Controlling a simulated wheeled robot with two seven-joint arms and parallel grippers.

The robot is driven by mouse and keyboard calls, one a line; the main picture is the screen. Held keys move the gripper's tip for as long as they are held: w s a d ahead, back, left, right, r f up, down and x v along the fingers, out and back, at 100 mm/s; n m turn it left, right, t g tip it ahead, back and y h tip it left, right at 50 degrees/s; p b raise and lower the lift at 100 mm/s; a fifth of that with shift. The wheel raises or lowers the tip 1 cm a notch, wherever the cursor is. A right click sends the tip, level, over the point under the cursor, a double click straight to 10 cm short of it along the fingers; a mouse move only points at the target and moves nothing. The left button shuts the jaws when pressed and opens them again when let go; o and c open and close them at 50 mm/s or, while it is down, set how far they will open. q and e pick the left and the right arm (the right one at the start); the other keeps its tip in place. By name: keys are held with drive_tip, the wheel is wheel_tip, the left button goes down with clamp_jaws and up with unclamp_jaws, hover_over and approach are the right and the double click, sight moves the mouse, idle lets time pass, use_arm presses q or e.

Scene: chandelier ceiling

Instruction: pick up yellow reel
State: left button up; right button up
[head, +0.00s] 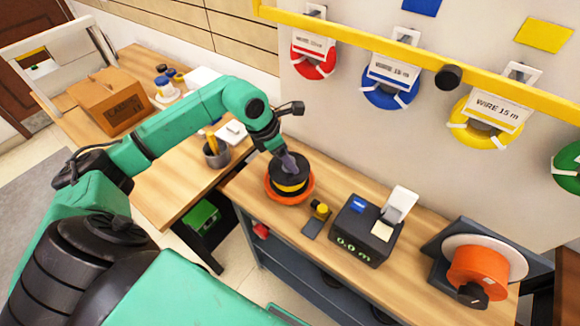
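A yellow ring-shaped wire reel (468,133) with white ties hangs on the wall at the right, under a label reading "WIRE 15 m". My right gripper is out of view.
A red reel (313,68) and blue reel (388,97) hang beside the yellow one; a green reel (568,168) is at the right edge. A yellow rail (400,48) crosses above. The bench holds a black meter (362,238) and an orange spool (477,270).

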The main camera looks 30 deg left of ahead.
use_arm(q)
drive_tip(key=shift+x, duration=0.75)
clamp_jaws()
idle(0.9)
